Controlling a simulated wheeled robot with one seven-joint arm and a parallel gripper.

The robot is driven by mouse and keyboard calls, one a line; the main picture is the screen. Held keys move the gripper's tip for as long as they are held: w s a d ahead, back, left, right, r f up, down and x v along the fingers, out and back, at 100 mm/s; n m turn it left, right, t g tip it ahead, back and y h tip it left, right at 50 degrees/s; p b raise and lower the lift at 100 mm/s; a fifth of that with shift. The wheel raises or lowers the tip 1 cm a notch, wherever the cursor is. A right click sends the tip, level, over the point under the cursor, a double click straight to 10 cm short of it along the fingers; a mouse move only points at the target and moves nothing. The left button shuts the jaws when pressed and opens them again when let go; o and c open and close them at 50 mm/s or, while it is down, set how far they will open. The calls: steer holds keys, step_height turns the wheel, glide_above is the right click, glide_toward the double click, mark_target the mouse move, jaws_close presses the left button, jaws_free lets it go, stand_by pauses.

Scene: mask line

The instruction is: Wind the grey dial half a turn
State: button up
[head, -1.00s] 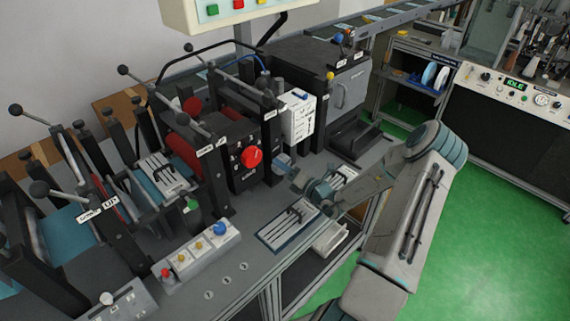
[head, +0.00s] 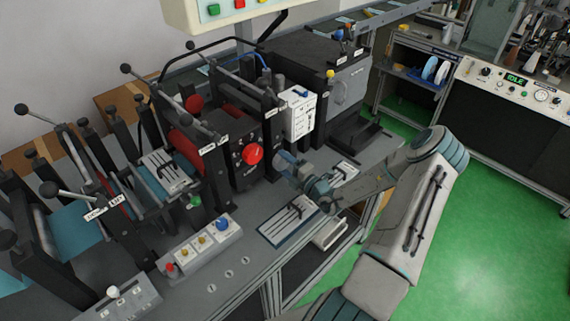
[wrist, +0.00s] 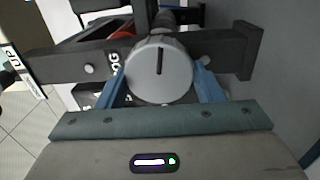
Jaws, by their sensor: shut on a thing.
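The grey dial (wrist: 148,75) fills the middle of the wrist view. It is round, with a dark line that stands nearly upright on the upper half of its face. My gripper (wrist: 160,88) has its two blue fingers on the left and right sides of the dial, shut on it. In the head view my gripper (head: 283,163) is at the right end of the black machine, beside the white box, and the dial is hidden there.
A red knob (head: 253,154) is on the machine's front, left of my gripper. A panel with coloured buttons (head: 200,245) and a tray with dark tools (head: 290,220) lie on the bench (head: 240,265). The green floor (head: 490,220) to the right is clear.

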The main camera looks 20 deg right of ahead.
stand_by(0.4)
steer(key=o, duration=1)
steer(key=shift+c, duration=0.2)
steer(key=shift+s+d, duration=0.1)
steer(key=shift+s+d+f, duration=0.1)
steer(key=shift+s+d, duration=0.05)
steer(key=shift+s, duration=0.1)
steer(key=b+v, duration=0.4)
steer(key=v, duration=0.9)
